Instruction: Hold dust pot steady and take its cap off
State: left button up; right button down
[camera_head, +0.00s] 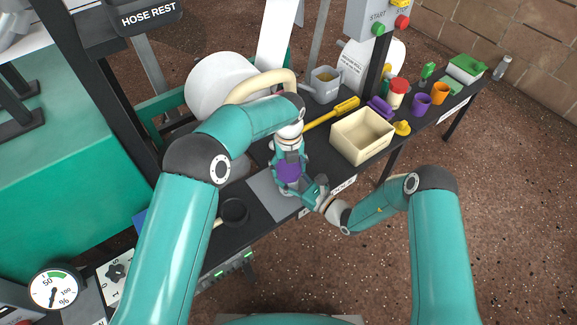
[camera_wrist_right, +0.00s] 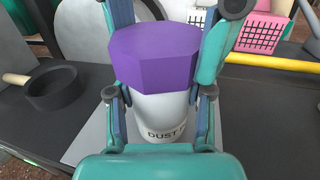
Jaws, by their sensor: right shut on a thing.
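The dust pot (camera_wrist_right: 160,110) is white with dark lettering and stands upright in the right wrist view. Its purple faceted cap (camera_wrist_right: 152,57) sits on top. The cap also shows in the head view (camera_head: 289,171), where the pot's body is mostly hidden. My right gripper (camera_wrist_right: 160,118) is shut on the pot's white body from the near side, below the cap. My left gripper (camera_head: 288,160) reaches down from above, with its fingers on either side of the cap. Whether these fingers press on the cap I cannot tell.
A grey mat (camera_head: 266,198) lies under the pot on the narrow black bench. A black round dish (camera_head: 233,211) is to the left. Purple and orange cups are farther right.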

pick_arm(q)
jog(key=c, duration=0.6)
jog(key=n, duration=1.3)
jog(key=shift+n, duration=0.4)
jog(key=n, duration=0.6)
jog(key=shift+s, duration=0.1)
jog(key=n, duration=0.4)
jog(key=shift+r+n, duration=0.1)
jog(key=shift+n, duration=0.3)
jog(key=n, duration=0.4)
jog(key=shift+n, duration=0.3)
jog(key=n, duration=1.9)
jog(key=shift+d+n, duration=0.1)
jog(key=shift+n, duration=0.2)
jog(key=n, duration=0.5)
jog(key=shift+c, duration=0.2)
jog(key=shift+r, duration=0.3)
